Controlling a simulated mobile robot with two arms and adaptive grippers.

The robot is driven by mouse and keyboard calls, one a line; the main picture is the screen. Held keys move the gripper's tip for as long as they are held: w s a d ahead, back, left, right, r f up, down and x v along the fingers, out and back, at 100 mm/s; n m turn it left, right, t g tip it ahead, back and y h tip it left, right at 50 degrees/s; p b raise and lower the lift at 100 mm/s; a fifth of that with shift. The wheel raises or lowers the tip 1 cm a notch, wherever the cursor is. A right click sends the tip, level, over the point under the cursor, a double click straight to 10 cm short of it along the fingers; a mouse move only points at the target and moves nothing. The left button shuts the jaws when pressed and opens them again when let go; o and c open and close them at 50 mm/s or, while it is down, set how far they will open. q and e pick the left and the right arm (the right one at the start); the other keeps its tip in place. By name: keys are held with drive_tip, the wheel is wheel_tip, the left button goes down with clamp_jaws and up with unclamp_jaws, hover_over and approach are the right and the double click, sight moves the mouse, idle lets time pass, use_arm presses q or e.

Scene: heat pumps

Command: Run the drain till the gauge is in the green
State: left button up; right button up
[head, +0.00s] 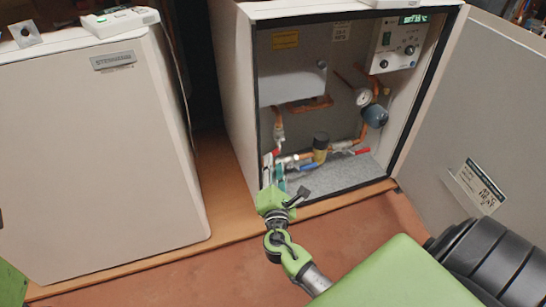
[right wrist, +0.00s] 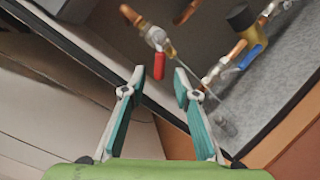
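The round gauge (head: 362,97) sits on the copper pipework inside the open cabinet; its needle and coloured zones are too small to read. A valve with a red handle (head: 275,152) is at the cabinet's lower left. My right gripper (head: 273,172) is just below it, at the cabinet's front edge. In the right wrist view the gripper (right wrist: 160,78) is open and empty, with the red handle (right wrist: 159,65) hanging just beyond the gap between its fingertips, apparently untouched. A blue handle (head: 308,166) and another red handle (head: 362,151) are further right. No drain label is readable. My left gripper is out of view.
The cabinet door (head: 480,110) stands open at the right. A yellow-brown part with a black cap (head: 320,147) and a blue round part (head: 375,116) crowd the pipework. A closed beige unit (head: 95,160) stands left. The reddish floor (head: 190,275) in front is clear.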

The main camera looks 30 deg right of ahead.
sight(274, 156)
drive_tip(key=shift+b+x, duration=0.5)
drive_tip(key=shift+x, duration=2.25)
clamp_jaws()
